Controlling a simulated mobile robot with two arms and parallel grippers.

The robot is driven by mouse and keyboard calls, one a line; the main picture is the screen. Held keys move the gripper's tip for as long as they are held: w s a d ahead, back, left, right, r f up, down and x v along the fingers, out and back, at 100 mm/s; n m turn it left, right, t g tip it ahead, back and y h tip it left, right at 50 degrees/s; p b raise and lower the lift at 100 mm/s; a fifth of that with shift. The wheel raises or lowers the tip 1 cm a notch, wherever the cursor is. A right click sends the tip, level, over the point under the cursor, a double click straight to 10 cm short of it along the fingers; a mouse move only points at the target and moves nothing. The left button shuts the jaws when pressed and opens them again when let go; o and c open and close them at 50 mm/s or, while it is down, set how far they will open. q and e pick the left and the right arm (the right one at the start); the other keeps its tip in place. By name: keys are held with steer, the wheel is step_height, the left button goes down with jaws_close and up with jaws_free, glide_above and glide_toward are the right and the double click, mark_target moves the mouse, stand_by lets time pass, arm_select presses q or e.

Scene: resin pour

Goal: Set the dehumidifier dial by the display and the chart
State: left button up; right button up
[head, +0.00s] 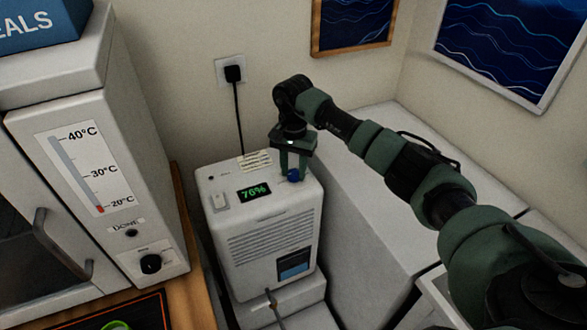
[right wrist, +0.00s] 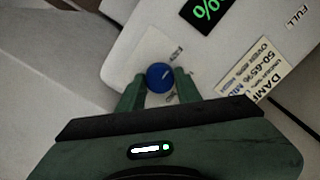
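The white dehumidifier (head: 268,240) stands against the wall. Its dark display (head: 254,192) shows a green percentage in the seventies; the last digit is not sharp. The blue dial (head: 294,175) is on the top right, and its pale pointer mark shows in the right wrist view (right wrist: 159,77). The chart label (head: 255,160) lies at the back of the top; "50-65%" and "OVER" are partly readable in the right wrist view (right wrist: 250,80). My right gripper (head: 293,170) points down with its fingers either side of the dial, no clear gap showing. My left gripper is out of view.
A white cabinet (head: 150,190) with a thermometer scale, "DONE" lamp and black knob stands at left. A wooden counter edge (head: 195,270) runs beside the dehumidifier. A cord drops from the wall socket (head: 230,70) behind it. Pale boxy units (head: 360,220) stand right.

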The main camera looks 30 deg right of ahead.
jaws_close()
steer(key=shift+m+b, duration=0.65)
steer(key=shift+m, duration=0.85)
steer(key=m+b, duration=0.1)
steer(key=m, duration=0.2)
steer(key=shift+m, duration=0.3)
steer(key=m, duration=0.5)
steer(key=shift+b, duration=0.4)
steer(key=m, duration=0.5)
steer(key=shift+r+m, duration=0.1)
steer(key=shift+m, duration=0.3)
steer(key=m, duration=0.4)
steer(key=shift+m, duration=0.3)
steer(key=m, duration=0.4)
steer(key=shift+w, duration=0.1)
steer(key=m+p, duration=0.1)
steer(key=m, duration=0.4)
steer(key=shift+r, duration=0.1)
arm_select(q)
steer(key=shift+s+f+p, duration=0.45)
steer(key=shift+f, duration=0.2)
arm_select(e)
steer(key=m, duration=0.4)
steer(key=shift+m, duration=0.4)
